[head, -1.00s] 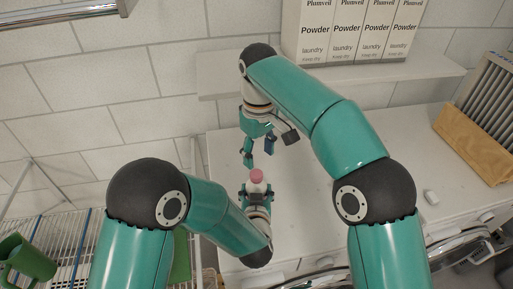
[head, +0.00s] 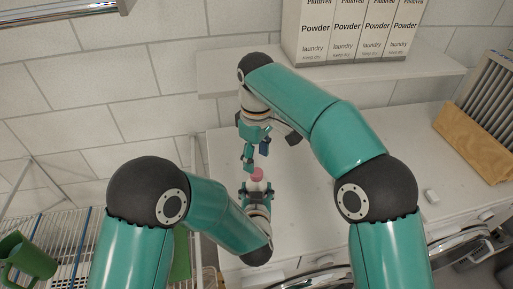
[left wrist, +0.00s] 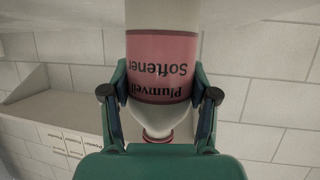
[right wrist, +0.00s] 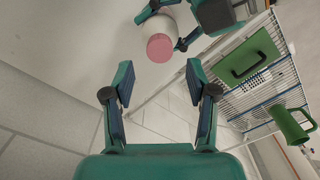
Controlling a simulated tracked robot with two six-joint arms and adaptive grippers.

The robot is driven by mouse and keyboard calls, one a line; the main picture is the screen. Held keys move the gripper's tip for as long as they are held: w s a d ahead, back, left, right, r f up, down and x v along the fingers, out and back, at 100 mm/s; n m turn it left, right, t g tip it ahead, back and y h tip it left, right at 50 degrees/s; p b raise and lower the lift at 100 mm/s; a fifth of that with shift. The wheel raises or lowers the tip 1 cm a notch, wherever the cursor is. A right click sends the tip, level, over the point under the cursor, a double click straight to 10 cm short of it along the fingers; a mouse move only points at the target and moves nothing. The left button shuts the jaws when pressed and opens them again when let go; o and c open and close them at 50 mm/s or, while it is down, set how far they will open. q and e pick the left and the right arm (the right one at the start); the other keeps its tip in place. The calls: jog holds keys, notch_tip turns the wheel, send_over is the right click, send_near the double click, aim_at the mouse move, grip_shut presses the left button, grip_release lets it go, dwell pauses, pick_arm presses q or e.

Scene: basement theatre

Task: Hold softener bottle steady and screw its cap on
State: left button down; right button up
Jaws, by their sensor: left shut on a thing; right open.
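The softener bottle (left wrist: 162,70) is white with a pink label and looks upside down in the left wrist view. My left gripper (head: 256,188) is shut on its body, one finger on each side. The pink cap (head: 257,174) sits at the bottle's top; how tightly it is screwed cannot be told. The cap also shows in the right wrist view (right wrist: 160,48), with the white bottle (right wrist: 165,20) behind it. My right gripper (head: 256,159) is open and empty, just above the cap in the head view. In the right wrist view its fingers (right wrist: 158,92) are apart, with nothing between them.
Powder boxes (head: 350,28) stand on a wall shelf (head: 430,68) above the white worktop (head: 380,125). A wire rack with a green jug (head: 28,258) is at lower left.

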aim_at(256, 172)
jog(key=shift+f, duration=2.6)
jog(key=shift+c, duration=0.3)
grip_shut()
jog(key=shift+o, duration=1)
grip_release()
notch_tip(256, 172, up, 12)
